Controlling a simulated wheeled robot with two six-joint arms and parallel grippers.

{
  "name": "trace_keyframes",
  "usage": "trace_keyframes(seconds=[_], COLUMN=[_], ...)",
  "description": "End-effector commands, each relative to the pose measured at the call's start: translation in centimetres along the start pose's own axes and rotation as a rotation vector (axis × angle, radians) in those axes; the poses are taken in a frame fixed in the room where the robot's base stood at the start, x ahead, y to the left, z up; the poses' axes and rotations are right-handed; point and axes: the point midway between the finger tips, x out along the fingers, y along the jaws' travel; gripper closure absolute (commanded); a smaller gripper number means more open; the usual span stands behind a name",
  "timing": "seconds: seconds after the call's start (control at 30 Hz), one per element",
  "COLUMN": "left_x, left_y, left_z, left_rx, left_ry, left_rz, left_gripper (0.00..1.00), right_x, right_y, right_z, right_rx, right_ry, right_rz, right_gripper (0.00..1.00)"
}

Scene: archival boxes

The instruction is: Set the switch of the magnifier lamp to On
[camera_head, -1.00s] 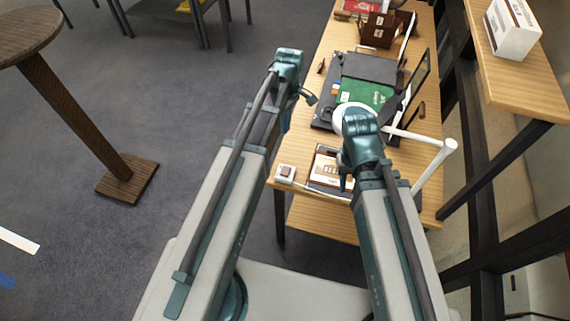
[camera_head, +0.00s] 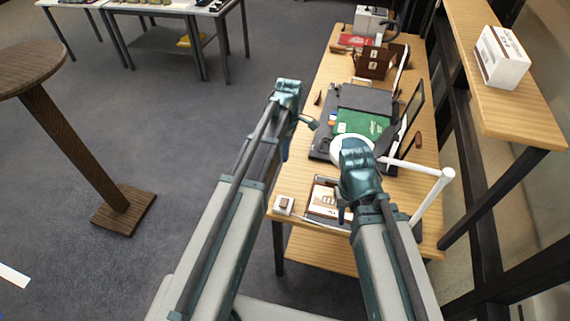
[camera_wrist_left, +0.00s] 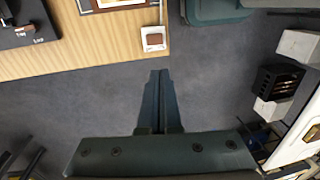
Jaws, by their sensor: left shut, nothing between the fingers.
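The switch (camera_head: 283,205) is a small white box with a brown rocker, lying at the near left corner of the wooden table. In the left wrist view the switch (camera_wrist_left: 153,39) is just beyond my fingertips. I cannot tell its rocker position. The magnifier lamp (camera_head: 432,197) has a white jointed arm and a round white head, partly covered by my right arm. My left gripper (camera_wrist_left: 158,73) is shut and empty, over the floor just off the table edge, apart from the switch. My right gripper's fingers cannot be made out.
On the table (camera_head: 310,262) are a framed tray (camera_head: 325,196) near the switch, a green folder (camera_head: 362,123), a dark stand and a brown box (camera_head: 375,62). A white box (camera_head: 501,56) sits on the right shelf. Open floor lies left of the table.

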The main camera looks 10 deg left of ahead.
Motion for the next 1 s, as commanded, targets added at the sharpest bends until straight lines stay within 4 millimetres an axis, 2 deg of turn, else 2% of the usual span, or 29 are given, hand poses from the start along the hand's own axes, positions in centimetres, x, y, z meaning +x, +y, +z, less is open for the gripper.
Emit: trace_keyframes(seconds=[0.03,1.0], left_x=[0.9,14.2], left_y=[0.0,0.1], left_z=[0.0,0.0], left_rx=[0.0,0.0], left_ry=[0.0,0.0], left_rz=[0.0,0.0], left_gripper=[1.0,1.0], right_x=[0.9,14.0], right_y=[-0.1,-1.3], right_z=[-0.1,-0.8], right_rx=[-0.001,-0.011], right_ry=[0.0,0.0], right_rz=[0.0,0.003], right_gripper=[0.65,0.65])
